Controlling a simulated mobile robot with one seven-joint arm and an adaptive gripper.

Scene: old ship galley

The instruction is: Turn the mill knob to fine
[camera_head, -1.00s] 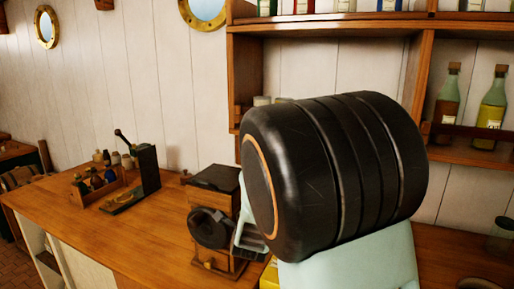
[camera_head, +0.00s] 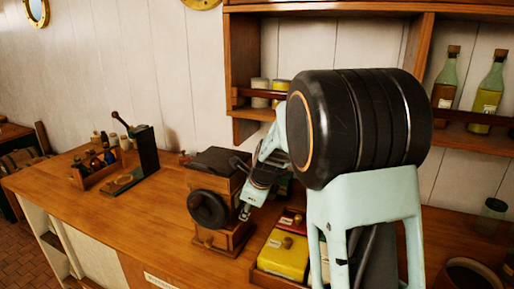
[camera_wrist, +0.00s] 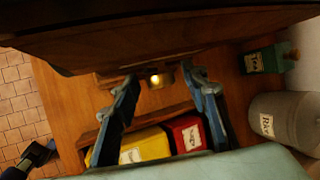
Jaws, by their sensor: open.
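The mill (camera_head: 221,235) is a wooden box with a dark top, standing on the wooden counter. Its round black knob (camera_head: 208,209) faces the front left in the head view. My gripper (camera_head: 246,208) is just right of the knob, beside the mill's side; whether it touches is not clear. In the wrist view my gripper (camera_wrist: 163,76) has its two blue fingers spread with nothing gripped. A small shiny brass piece (camera_wrist: 155,81) shows between the fingertips. Dark wood fills the top of that view, seemingly the mill. The knob's setting marks cannot be read.
Yellow and red tins (camera_head: 284,254) sit in a wooden tray right of the mill. A bottle rack (camera_head: 103,168) and a dark upright device (camera_head: 146,151) stand to the left. Counter left of the mill is clear.

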